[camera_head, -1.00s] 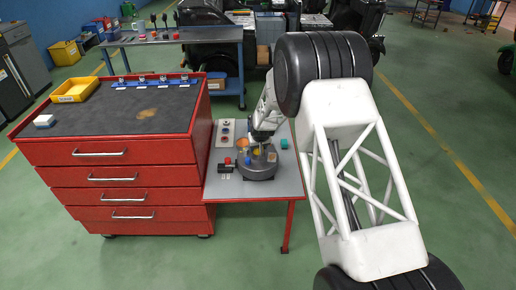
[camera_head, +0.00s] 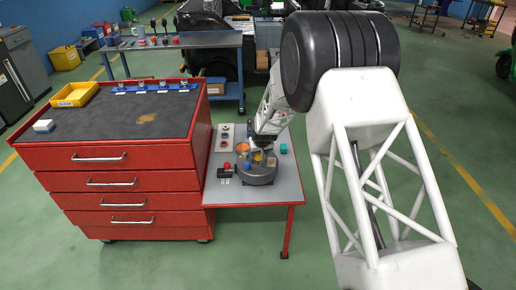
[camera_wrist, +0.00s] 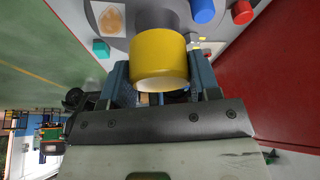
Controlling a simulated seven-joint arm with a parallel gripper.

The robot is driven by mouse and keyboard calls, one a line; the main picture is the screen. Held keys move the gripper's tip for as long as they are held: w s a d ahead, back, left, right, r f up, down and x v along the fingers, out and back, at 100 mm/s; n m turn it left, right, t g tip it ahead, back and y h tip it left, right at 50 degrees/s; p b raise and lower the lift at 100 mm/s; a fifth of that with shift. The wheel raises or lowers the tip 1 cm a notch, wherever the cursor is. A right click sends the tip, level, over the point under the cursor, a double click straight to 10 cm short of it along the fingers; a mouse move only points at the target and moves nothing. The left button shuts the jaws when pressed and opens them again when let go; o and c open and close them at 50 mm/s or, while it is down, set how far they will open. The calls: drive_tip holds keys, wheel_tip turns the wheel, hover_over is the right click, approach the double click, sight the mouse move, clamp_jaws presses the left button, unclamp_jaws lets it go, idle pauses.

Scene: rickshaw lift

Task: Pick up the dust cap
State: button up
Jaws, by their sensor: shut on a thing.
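The dust cap appears to be the yellow round cap (camera_wrist: 160,58), which sits between the two fingers of my gripper (camera_wrist: 162,82) in the wrist view. My gripper is shut on it. In the head view my gripper (camera_head: 257,149) points down over a dark grey round holder (camera_head: 258,178) on the small grey table, with a little yellow (camera_head: 257,157) showing beneath it. I cannot tell whether the cap is clear of the holder.
A blue piece (camera_wrist: 203,10) and a red piece (camera_wrist: 242,12) are near the cap. A teal block (camera_head: 283,148) lies on the grey table (camera_head: 284,190). A red drawer cabinet (camera_head: 120,168) stands left of the table, with a yellow bin (camera_head: 75,94) on top.

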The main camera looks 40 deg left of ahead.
drive_tip(key=s+d+r, duration=0.1)
drive_tip(key=s+d, duration=0.5)
drive_tip(key=d, duration=0.2)
drive_tip(key=shift+s+d, duration=0.25)
drive_tip(key=shift+s, duration=0.1)
idle(0.5)
drive_tip(key=d+f+m, duration=0.1)
drive_tip(key=d+f, duration=0.5)
drive_tip(key=d, duration=0.3)
drive_tip(key=d+f+m, duration=0.1)
drive_tip(key=d+f, duration=0.5)
drive_tip(key=d, duration=0.4)
drive_tip(key=shift+w+m+t+h, duration=0.2)
drive_tip(key=shift+m+t+h, duration=0.1)
drive_tip(key=shift+t+h, duration=0.1)
drive_tip(key=shift+a, duration=0.1)
hover_over(293, 191)
drive_tip(key=s+d, duration=0.1)
drive_tip(key=s, duration=0.1)
drive_tip(key=shift+w+d+f, duration=0.1)
drive_tip(key=shift+d+f, duration=0.1)
drive_tip(key=shift+f, duration=0.5)
drive_tip(key=shift+w+a, duration=0.25)
drive_tip(key=shift+f, duration=1.8)
